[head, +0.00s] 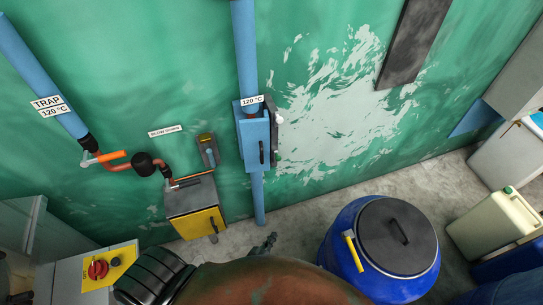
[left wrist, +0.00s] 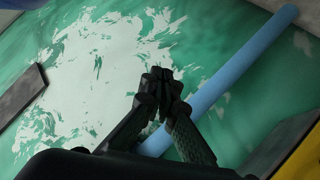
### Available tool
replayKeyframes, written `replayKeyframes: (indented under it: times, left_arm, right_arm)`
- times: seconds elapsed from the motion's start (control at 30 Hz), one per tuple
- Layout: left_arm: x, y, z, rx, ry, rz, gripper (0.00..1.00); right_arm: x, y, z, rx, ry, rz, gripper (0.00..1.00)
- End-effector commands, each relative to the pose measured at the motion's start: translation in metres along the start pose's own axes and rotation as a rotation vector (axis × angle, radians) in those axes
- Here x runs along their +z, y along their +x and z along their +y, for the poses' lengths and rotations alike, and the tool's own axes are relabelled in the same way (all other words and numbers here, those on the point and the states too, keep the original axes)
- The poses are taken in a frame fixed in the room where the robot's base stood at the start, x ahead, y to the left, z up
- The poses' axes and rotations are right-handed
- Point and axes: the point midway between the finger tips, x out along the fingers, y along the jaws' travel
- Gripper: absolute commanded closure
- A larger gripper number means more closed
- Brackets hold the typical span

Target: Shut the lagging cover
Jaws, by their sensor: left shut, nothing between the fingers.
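The lagging cover (head: 254,148) is a blue box-like casing around the vertical blue pipe (head: 246,55), under a "120 °C" label (head: 252,100). It carries a black upright handle. A dark grey plate (head: 273,125) stands along its right side; I cannot tell how far the cover is open. My left gripper (head: 268,243) is low in the head view, below the casing and apart from it. In the left wrist view my left gripper (left wrist: 160,82) has its fingertips together with nothing between them. A blue pipe (left wrist: 225,80) runs behind the fingers there. My right gripper is not seen.
A blue drum (head: 345,250) with a grey lid (head: 398,236) stands to the right. A grey and yellow box (head: 200,222) is left of the pipe. An orange-handled valve (head: 105,158) is further left.

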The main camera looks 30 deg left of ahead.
Motion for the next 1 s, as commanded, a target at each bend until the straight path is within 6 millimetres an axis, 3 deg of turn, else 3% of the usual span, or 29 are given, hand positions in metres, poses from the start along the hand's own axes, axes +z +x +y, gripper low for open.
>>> replayKeyframes:
  times: [0.03,0.1,0.2,0.3,0.4,0.57,0.77,1.0]
  left_arm:
    - [-0.053,0.007,0.042,0.034,-0.116,0.131,1.0]
    - [-0.119,0.008,0.085,0.066,-0.3,0.304,1.0]
    - [-0.199,-0.005,0.127,0.09,-0.565,0.512,1.0]
    - [-0.247,-0.022,0.149,0.09,-0.778,0.642,1.0]
    - [-0.271,-0.035,0.159,0.081,-0.918,0.71,1.0]
    - [-0.286,-0.038,0.163,0.073,-1.003,0.745,1.0]
    - [-0.304,-0.017,0.156,0.075,-1.003,0.746,1.0]
    - [-0.334,0.021,0.143,0.075,-1.0,0.746,1.0]
  right_arm:
    - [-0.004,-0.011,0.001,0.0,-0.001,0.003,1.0]
    - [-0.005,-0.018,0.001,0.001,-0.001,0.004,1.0]
    - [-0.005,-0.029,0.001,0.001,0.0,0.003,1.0]
    - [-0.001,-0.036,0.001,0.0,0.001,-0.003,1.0]
    - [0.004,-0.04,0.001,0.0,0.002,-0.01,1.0]
    - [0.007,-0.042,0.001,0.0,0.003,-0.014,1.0]
    - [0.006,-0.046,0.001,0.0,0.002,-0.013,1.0]
    - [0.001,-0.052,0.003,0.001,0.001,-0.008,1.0]
